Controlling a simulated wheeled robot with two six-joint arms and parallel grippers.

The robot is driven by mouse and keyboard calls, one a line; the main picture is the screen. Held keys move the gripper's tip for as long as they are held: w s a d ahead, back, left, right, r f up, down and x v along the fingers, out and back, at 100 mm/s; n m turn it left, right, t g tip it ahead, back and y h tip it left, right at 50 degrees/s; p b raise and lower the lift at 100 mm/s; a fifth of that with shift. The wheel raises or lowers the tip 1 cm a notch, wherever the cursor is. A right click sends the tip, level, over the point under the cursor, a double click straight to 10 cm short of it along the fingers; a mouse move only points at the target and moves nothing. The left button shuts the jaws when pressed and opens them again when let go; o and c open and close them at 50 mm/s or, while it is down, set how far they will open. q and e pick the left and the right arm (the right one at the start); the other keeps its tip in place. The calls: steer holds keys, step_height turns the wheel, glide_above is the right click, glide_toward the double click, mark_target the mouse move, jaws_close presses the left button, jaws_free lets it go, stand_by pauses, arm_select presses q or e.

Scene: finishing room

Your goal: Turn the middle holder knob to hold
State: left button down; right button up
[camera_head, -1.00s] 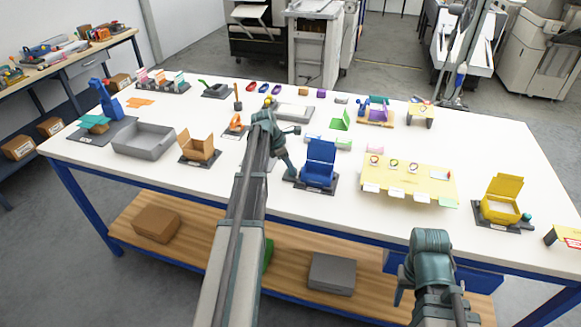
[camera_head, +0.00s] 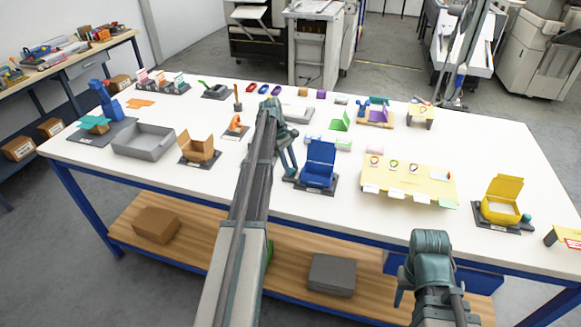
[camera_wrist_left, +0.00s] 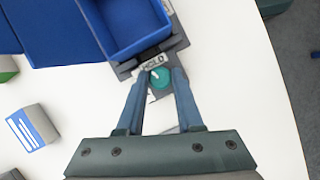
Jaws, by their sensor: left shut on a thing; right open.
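The middle holder is a dark base (camera_head: 322,189) with an open blue box (camera_head: 317,176) on it. Its round teal knob (camera_wrist_left: 160,78) shows in the left wrist view, just below a HOLD label (camera_wrist_left: 152,62), with a pale mark on its upper left. My left gripper (camera_head: 290,174) is at the holder's left side. In the left wrist view its fingers (camera_wrist_left: 156,82) are shut on the knob, one on each side. My right gripper (camera_head: 399,294) is only partly in view, low in front of the table, apart from everything, and open.
A brown box holder (camera_head: 199,150) stands to the left and a yellow box holder (camera_head: 500,205) to the right. A yellow board (camera_head: 430,182) with tags lies right of the blue box. A small blue-labelled block (camera_wrist_left: 27,128) lies nearby. The front table strip is clear.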

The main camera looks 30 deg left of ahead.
arm_select(q)
steer(key=shift+w+m+g+y, duration=0.1)
steer(key=shift+m+g+y, duration=0.45)
steer(key=shift+m, duration=1.65)
steer(key=shift+g, duration=0.25)
steer(key=c, duration=0.8)
jaws_free()
steer(key=shift+c, duration=0.2)
steer(key=p+v, duration=1.2)
steer(key=v, duration=0.1)
steer(key=shift+a+r+p, duration=0.3)
steer(key=shift+r+p, duration=0.05)
steer(key=shift+d+h, duration=0.1)
steer(key=shift+h, duration=0.15)
